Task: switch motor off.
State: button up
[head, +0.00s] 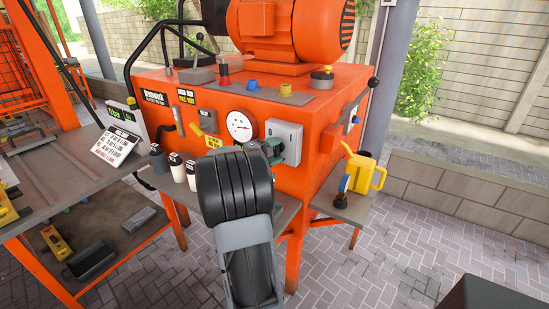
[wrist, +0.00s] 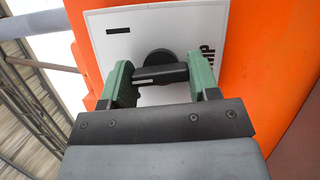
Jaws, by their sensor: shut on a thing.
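The motor switch is a black rotary knob (wrist: 160,70) with a bar handle on a pale plate (wrist: 130,28) marked with a short black line. In the head view its grey switch box (head: 286,136) sits on the front of the orange machine, right of a round gauge. My gripper (wrist: 160,76) has green fingers on both sides of the knob's bar and is shut on it. In the head view my gripper (head: 272,150) is at the box's lower left, and my arm hides part of the machine front. The knob itself is hidden there.
The orange machine (head: 318,140) carries a large orange motor (head: 290,25) on top. A yellow watering can (head: 362,170) stands on a side shelf at right. Several small bottles (head: 176,165) stand on a ledge at left.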

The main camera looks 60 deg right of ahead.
jog(key=n+h+b, duration=0.1)
jog(key=n, duration=0.2)
jog(key=n+h+b, duration=0.1)
jog(key=n, duration=0.2)
jog(key=shift+f+t, duration=0.1)
jog(key=shift+t, duration=0.2)
dwell(0.4)
jog(key=o, duration=0.9)
jog(key=v, duration=0.9)
jog(key=b+v, duration=0.1)
jog(key=v, duration=0.3)
jog(key=shift+a+f, duration=0.35)
jog(key=shift+w+n, duration=0.1)
jog(key=shift+n, duration=0.2)
